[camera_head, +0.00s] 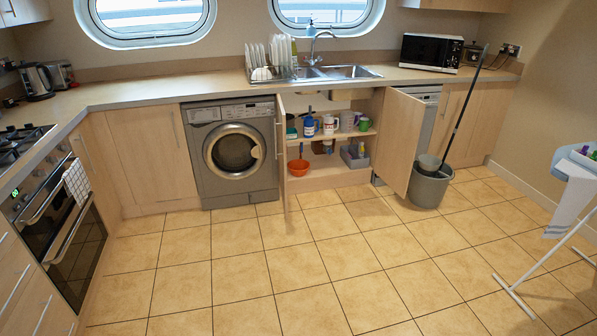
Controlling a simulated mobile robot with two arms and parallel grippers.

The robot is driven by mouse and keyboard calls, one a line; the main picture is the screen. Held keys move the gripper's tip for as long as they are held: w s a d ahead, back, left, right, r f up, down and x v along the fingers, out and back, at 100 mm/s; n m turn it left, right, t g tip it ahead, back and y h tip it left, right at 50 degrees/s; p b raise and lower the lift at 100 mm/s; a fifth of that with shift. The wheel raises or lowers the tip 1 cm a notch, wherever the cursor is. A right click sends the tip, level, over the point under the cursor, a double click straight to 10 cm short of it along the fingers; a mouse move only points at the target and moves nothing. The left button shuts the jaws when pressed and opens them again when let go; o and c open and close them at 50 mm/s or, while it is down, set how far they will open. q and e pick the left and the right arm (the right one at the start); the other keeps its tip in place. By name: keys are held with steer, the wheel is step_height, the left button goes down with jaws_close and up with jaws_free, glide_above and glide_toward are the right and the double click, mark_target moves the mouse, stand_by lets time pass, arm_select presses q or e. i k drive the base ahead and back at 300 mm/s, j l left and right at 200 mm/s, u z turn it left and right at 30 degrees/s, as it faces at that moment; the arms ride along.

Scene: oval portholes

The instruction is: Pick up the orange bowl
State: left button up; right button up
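The orange bowl (298,168) sits on the bottom of the open cupboard under the sink, at its left side. A thin upright item, perhaps a handle, rises from or behind it. The open left cupboard door (282,150) stands just left of the bowl and seems to cover a little of its left edge. Neither of my grippers shows in the head view.
The right cupboard door (402,140) stands open, with a grey mop bucket (430,186) beside it. A shelf (330,137) above the bowl holds mugs and bottles. An ironing board (575,168) stands at right. The tiled floor (290,260) in front is clear.

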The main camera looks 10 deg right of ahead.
mark_target(297, 167)
steer(key=i+l+z, duration=0.3)
steer(key=i, duration=0.3)
steer(key=i+l+z, duration=0.3)
steer(key=i, duration=0.35)
steer(key=i+z, duration=0.35)
steer(key=i, duration=0.3)
steer(key=i+u, duration=0.2)
steer(key=i, duration=0.35)
steer(key=i+l+u, duration=0.2)
steer(key=i, duration=0.3)
steer(key=i+l+u, duration=0.15)
steer(key=i, duration=0.4)
steer(key=l, duration=0.1)
